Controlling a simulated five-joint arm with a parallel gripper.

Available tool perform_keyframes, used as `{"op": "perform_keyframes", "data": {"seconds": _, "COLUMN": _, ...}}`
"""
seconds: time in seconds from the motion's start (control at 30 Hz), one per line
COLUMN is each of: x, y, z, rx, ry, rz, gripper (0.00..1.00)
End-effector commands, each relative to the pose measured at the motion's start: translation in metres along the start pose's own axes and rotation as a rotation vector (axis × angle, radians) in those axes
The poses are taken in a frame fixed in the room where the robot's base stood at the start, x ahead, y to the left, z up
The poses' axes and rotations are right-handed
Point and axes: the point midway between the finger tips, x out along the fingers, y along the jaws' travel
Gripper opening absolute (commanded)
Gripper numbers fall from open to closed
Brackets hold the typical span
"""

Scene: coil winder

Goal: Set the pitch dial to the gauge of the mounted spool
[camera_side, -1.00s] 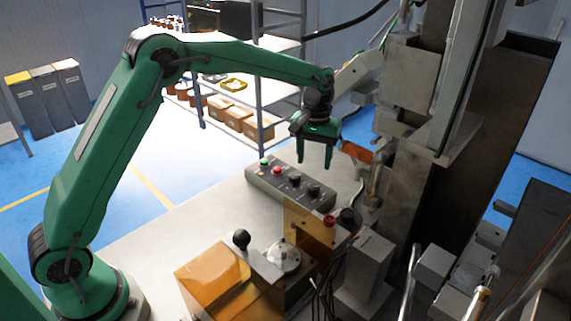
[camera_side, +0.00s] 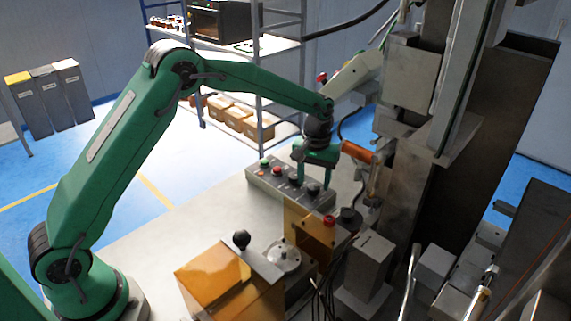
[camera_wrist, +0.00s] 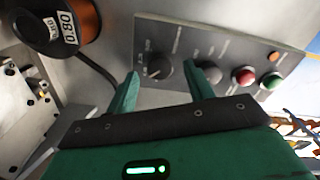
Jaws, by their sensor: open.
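The control panel (camera_side: 262,179) holds a row of controls. In the wrist view, a dark dial (camera_wrist: 157,67) with a pale pointer and small scale marks, likely the pitch dial, sits at the row's left end. Its lettering is too blurred to read. My gripper (camera_wrist: 162,72) is open, with its fingers apart on either side of the dial in the picture; contact cannot be told. In the side view my gripper (camera_side: 312,179) is low over the panel. The copper spool (camera_wrist: 76,22) carries a white label reading 0.80; it also shows in the side view (camera_side: 357,153).
A second dark knob (camera_wrist: 210,71) is close beside my right finger. A red button (camera_wrist: 243,76) and a green button (camera_wrist: 271,81) follow it. The winder column (camera_side: 400,190) stands right of the panel. An amber cover (camera_side: 205,275) and a black ball knob (camera_side: 241,239) are in front.

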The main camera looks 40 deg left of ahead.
Motion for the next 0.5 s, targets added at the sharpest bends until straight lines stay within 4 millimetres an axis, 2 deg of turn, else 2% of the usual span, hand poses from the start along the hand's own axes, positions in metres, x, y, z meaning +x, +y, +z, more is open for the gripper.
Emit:
{"op": "perform_keyframes", "data": {"seconds": 0.2, "x": 0.015, "y": 0.0, "z": 0.0, "rx": 0.0, "ry": -0.001, "rz": -0.001, "gripper": 0.52}}
{"op": "perform_keyframes", "data": {"seconds": 0.5, "x": 0.016, "y": 0.0, "z": 0.0, "rx": 0.0, "ry": 0.0, "rz": 0.0, "gripper": 0.52}}
